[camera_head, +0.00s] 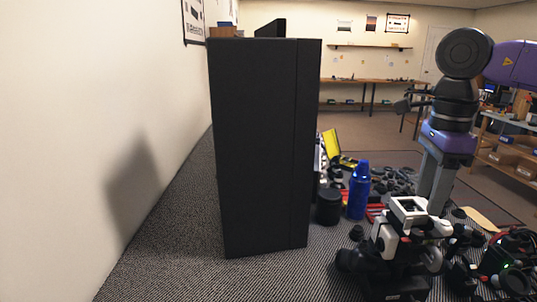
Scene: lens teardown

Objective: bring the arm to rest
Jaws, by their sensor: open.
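My arm comes in from the right edge with purple and black links and bends down at the wrist. My gripper (433,205) points downward on the right side of the view. Its two grey fingers stand apart, and I see nothing held between them. The fingertips are just above or behind a white and black device (408,232) on the floor. I cannot tell whether they touch it.
A tall black cabinet (262,150) stands left of centre near the wall. A blue bottle (358,190) and a black cylinder (328,206) stand right of it. Many dark parts crowd the floor at right. Shelves (510,150) stand at the right edge. Carpet at lower left is clear.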

